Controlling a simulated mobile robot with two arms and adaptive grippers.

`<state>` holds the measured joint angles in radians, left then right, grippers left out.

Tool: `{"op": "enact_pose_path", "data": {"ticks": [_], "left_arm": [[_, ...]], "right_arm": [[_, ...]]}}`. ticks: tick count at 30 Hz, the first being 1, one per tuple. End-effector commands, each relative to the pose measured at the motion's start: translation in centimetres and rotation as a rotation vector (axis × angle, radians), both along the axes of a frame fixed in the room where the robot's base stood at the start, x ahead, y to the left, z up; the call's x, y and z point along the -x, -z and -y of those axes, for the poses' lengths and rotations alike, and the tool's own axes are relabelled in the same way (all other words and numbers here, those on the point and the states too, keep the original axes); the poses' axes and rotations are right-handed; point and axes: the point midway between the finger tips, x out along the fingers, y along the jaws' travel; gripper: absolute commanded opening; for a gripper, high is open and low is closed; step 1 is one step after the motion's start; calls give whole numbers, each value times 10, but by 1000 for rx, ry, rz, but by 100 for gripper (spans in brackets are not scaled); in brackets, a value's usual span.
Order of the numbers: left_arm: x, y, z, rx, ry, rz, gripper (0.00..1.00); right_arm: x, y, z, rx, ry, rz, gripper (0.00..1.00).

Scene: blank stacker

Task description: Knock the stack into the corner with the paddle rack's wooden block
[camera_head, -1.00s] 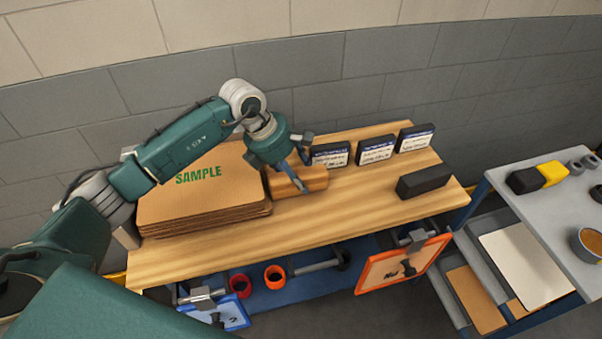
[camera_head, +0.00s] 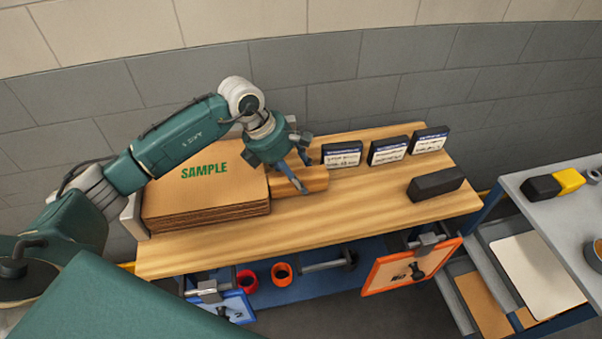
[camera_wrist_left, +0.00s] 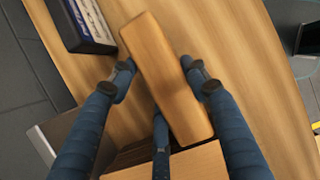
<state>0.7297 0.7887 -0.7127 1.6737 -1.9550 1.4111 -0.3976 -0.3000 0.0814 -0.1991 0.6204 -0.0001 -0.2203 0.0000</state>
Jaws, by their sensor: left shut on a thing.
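My left gripper (camera_head: 304,176) is shut on the wooden block (camera_head: 316,180), a light wood bar lying low over the bench top. In the left wrist view the blue fingers sit on either side of the block (camera_wrist_left: 165,80). The block's long side is right beside the right edge of the cardboard stack (camera_head: 205,205), whose top sheet is marked SAMPLE in green. A grey metal stop (camera_head: 133,216) stands at the stack's left side. The far side of the stack is partly hidden by my arm. My right gripper is not in view.
Three dark labelled boxes (camera_head: 388,151) stand along the bench's back edge, and a black bar (camera_head: 435,183) lies at the right. The front strip of the wooden bench (camera_head: 300,230) is clear. An orange-framed panel (camera_head: 410,268) hangs below. A grey side cart (camera_head: 550,205) stands at right.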

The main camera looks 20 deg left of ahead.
Motion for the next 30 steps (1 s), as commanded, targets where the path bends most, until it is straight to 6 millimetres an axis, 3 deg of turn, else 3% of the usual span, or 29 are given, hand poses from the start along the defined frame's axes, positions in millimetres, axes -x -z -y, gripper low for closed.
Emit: {"op": "enact_pose_path", "data": {"ticks": [18, 30], "left_arm": [[5, 2, -10, -10, -4, -7, 11], [-5, 2, 6, -6, -1, -3, 11]], "right_arm": [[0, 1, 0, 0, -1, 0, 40], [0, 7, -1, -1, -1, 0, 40]]}}
